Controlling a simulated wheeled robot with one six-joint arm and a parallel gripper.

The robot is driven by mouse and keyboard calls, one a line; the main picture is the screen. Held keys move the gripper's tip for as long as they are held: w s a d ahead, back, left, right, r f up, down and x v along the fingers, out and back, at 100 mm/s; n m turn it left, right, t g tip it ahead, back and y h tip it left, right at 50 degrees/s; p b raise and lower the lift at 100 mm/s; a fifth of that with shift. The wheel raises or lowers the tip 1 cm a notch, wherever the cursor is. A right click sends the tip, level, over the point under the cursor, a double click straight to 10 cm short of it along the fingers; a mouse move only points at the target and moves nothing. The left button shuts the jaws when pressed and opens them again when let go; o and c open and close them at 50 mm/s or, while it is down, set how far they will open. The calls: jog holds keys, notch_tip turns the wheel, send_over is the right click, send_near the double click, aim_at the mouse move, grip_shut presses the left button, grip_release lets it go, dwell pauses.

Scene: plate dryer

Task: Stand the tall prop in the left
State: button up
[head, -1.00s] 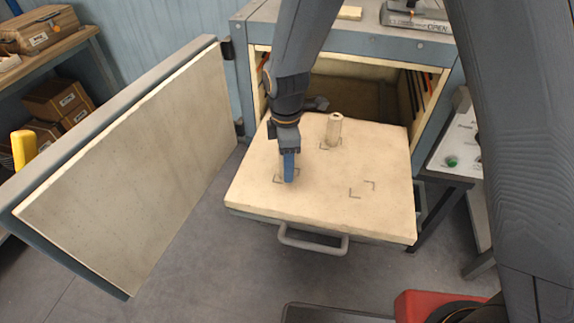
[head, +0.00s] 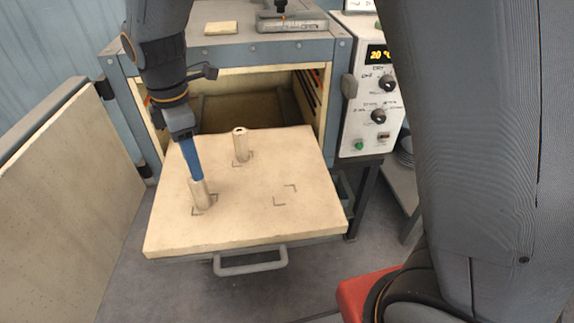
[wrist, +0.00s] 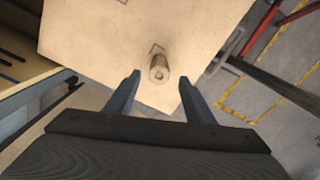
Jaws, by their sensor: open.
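A pale cylindrical prop (head: 200,196) stands upright inside the left corner marks on the pulled-out shelf (head: 240,225). In the wrist view the prop (wrist: 159,68) shows its round top with a small hole, just beyond the fingertips. My gripper (head: 197,179) is open above the left prop, its blue fingers apart and empty; the fingers (wrist: 160,88) show to either side in the wrist view. A second pale prop (head: 241,146) stands upright at the rear marks. I cannot tell surely which is taller. The right marks (head: 285,195) are bare.
The dryer cavity (head: 240,105) is open behind the shelf. Its door (head: 70,190) stands swung open at left. A handle (head: 250,264) sticks out in front. A control panel (head: 375,100) is at right. Clear floor lies in front.

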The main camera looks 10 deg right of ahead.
jog(key=s+d+f+m, duration=0.1)
jog(key=s+d+m, duration=0.3)
jog(key=d+m, duration=0.6)
jog(key=s+d+f+m+t, duration=0.1)
jog(key=s+d+m, duration=0.4)
jog(key=d+m, duration=0.6)
jog(key=d, duration=0.7)
jog(key=shift+s+f, duration=0.2)
jog(key=shift+d, duration=0.15)
